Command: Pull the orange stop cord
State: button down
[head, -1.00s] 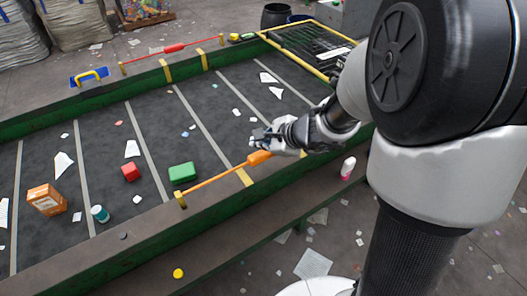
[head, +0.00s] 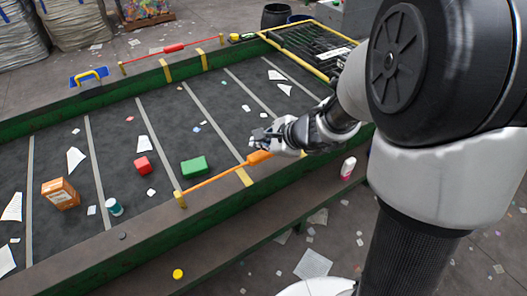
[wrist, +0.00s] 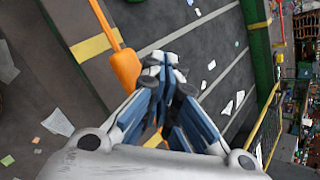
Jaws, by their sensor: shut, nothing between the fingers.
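The orange stop cord (head: 215,178) runs along the belt's near side from a yellow post (head: 180,199) to its thick orange handle (head: 259,157). In the wrist view the handle (wrist: 126,68) lies just left of my fingers, and the thin cord (wrist: 102,20) runs up from it. My gripper (head: 263,137) is at the handle's right end in the head view. In the wrist view my gripper (wrist: 164,76) has its fingers together and empty, beside the handle. Whether they touch it I cannot tell.
The belt (head: 110,150) carries a green block (head: 194,167), a red block (head: 142,165), an orange box (head: 60,193), a teal-and-white jar (head: 114,207) and paper scraps. A red cord (head: 170,48) spans the far side. A pink-and-white bottle (head: 348,168) stands on the near ledge.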

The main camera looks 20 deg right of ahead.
aim_at(261, 153)
jog(key=shift+f+b, duration=2)
jog(key=shift+b, duration=0.15)
dwell(1.6)
jog(key=shift+r, duration=0.15)
jog(key=shift+r+p, duration=1.6)
jog(key=shift+r, duration=0.35)
jog(key=shift+r, duration=0.1)
notch_tip(261, 153, up, 5)
jog(key=p, duration=0.4)
